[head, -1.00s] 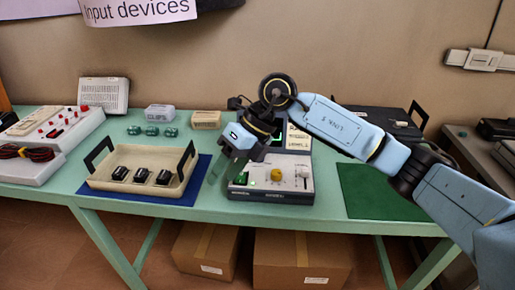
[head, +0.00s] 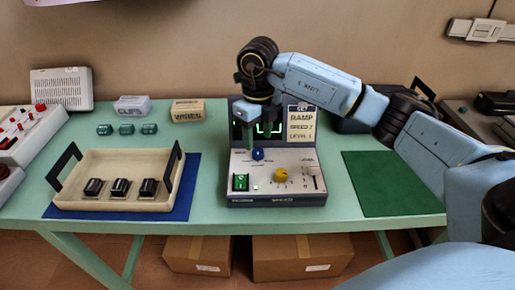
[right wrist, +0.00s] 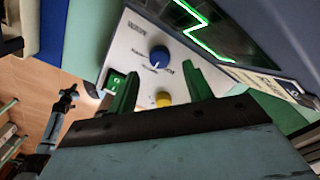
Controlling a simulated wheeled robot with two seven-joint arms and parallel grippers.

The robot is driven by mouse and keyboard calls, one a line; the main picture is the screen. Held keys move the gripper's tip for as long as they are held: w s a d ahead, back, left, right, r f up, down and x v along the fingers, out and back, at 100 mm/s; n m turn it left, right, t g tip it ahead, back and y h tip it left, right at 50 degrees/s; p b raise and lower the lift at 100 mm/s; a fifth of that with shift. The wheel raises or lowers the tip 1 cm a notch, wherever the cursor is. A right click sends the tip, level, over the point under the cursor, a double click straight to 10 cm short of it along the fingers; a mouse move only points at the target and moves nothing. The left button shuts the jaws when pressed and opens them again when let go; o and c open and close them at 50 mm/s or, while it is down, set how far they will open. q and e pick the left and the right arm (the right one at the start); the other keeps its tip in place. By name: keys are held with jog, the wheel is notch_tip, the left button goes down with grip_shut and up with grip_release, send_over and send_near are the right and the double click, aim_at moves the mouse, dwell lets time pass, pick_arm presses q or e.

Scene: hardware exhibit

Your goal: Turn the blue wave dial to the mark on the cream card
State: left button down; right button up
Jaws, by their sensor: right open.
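The blue dial (head: 257,154) is on the sloping light panel of a grey device (head: 270,199), above a green switch and a yellow knob. In the right wrist view the blue dial (right wrist: 159,56) shows a pale pointer line. The cream card (head: 301,122) stands at the right of the device's screen; it reads RAMP, with speed and level lines below, their small figures hard to read. My right gripper (head: 262,135) is open above the blue dial, its green fingers apart. In the right wrist view the dial appears between the fingertips, without clear contact.
The panel also has a yellow knob (head: 281,175), a green switch (head: 240,182) and a slider (head: 312,171). A cream tray (head: 120,203) with black parts stands at left on a blue mat. A bare green mat (head: 382,185) lies at right.

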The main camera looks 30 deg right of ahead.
aim_at(258, 151)
pick_arm(q)
jog(key=shift+w+d+r+b, duration=0.15)
jog(key=shift+w+b, duration=0.15)
jog(key=shift+w, duration=0.75)
pick_arm(e)
jog(key=shift+f, duration=2.25)
jog(key=c, duration=1)
